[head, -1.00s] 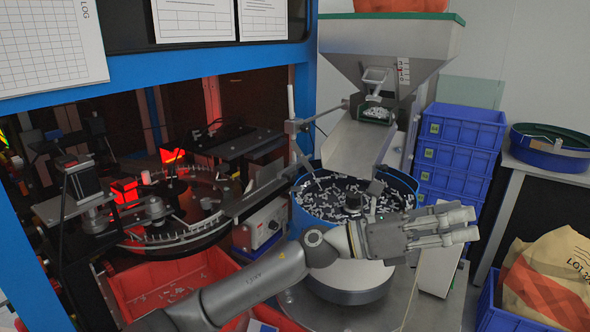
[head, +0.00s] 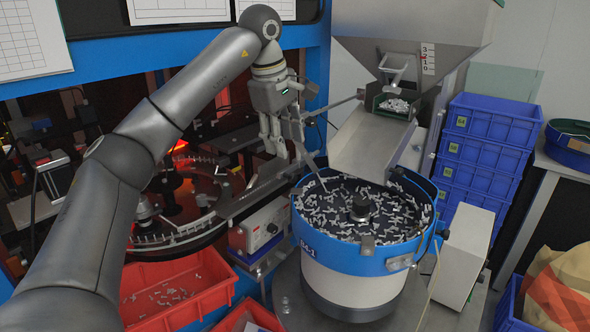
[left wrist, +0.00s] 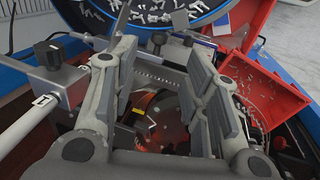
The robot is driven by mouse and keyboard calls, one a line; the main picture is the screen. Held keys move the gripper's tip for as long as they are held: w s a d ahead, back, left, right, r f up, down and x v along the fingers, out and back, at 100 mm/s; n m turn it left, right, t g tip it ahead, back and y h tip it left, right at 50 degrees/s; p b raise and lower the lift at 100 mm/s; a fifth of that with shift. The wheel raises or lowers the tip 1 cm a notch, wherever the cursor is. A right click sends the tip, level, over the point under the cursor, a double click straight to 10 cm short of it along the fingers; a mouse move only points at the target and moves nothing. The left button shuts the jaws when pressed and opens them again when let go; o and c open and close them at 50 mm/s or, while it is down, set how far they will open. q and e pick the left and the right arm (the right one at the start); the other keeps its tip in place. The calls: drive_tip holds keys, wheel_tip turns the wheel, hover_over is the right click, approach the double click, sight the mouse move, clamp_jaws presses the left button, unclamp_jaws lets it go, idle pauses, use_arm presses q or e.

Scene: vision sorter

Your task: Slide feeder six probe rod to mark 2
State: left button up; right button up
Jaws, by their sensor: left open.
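The feeder bowl (head: 345,262), blue-rimmed and full of small grey parts, stands right of center in the head view; its rim shows at the top of the left wrist view (left wrist: 215,14). A thin probe rod (head: 316,172) slants down into the bowl's left side from a clamp by a post. I cannot read any marks on it. My left gripper (head: 273,150) points down just left of that clamp, open and empty, and partly covers it. In the left wrist view its fingers (left wrist: 160,95) stand apart, with a block with a black knob (left wrist: 48,55) at left. My right gripper is out of view.
The hopper (head: 405,30) with a numbered scale (head: 428,58) and its chute (head: 372,148) hang over the bowl. A horizontal bar (head: 338,106) runs near my gripper. The blue frame (head: 190,52) is close behind my arm. Red bins (head: 140,278) and blue crates (head: 490,122) flank the feeder.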

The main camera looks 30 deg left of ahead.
sight(293, 175)
use_arm(q)
drive_tip(key=p+x, duration=0.2)
drive_tip(key=x, duration=0.6)
drive_tip(key=shift+w+f, duration=0.1)
drive_tip(key=shift+f, duration=0.25)
drive_tip(key=shift+w+d+f, duration=0.1)
drive_tip(key=shift+d+f, duration=0.05)
drive_tip(key=shift+f, duration=0.4)
drive_tip(key=c, duration=0.9)
clamp_jaws()
